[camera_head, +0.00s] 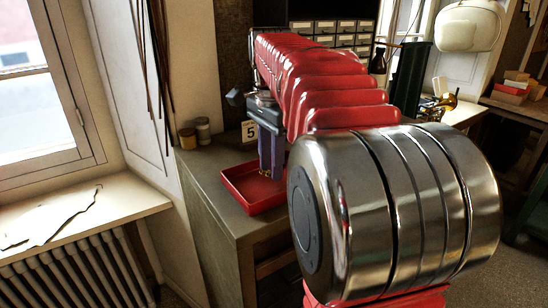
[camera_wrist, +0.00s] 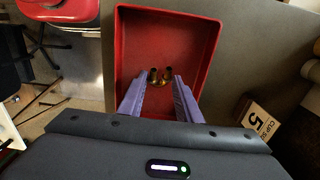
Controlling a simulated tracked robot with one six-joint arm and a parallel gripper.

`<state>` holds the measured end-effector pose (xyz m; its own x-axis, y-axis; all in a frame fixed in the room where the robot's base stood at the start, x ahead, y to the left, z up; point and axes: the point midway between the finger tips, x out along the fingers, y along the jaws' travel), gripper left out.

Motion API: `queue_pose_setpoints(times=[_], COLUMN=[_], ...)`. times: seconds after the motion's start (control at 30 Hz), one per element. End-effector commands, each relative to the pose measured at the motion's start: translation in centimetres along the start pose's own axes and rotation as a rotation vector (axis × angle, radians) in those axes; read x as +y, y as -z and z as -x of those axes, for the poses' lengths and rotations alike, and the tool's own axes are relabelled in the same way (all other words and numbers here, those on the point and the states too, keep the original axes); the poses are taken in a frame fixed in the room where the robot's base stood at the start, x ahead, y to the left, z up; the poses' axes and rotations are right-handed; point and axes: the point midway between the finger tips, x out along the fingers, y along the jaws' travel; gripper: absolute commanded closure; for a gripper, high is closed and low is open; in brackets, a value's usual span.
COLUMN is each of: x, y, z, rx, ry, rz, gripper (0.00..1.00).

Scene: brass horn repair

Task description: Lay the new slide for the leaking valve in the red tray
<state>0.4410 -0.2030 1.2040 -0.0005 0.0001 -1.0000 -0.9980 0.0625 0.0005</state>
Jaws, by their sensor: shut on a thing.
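The red tray (camera_head: 247,195) lies on the workbench near its front left corner. From above in the wrist view, the tray (camera_wrist: 128,35) shows its bare floor. My gripper (camera_head: 272,176) points straight down over the tray, with its purple fingers reaching low inside its outline. In the wrist view my gripper (camera_wrist: 158,80) is shut on a small brass slide (camera_wrist: 158,77) with two short tube ends, above the tray floor. Whether the slide touches the floor is unclear. In the head view my fingers and arm hide the slide.
Two small jars (camera_head: 203,130) (camera_head: 187,138) stand at the bench's left edge. A brass horn (camera_head: 438,106) lies far right. Bench (camera_head: 212,160) left of the tray is clear.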

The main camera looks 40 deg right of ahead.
Motion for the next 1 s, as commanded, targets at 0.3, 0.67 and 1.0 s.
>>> queue_pose_setpoints(times=[0.3,0.67,1.0], x=[0.0,0.0,-0.1], y=[0.0,0.0,0.0], z=[0.0,0.0,1.4], rx=[0.0,0.0,0.001], ry=[0.0,0.0,0.002], rz=[0.0,0.0,0.0], gripper=[0.61,0.47,0.47])
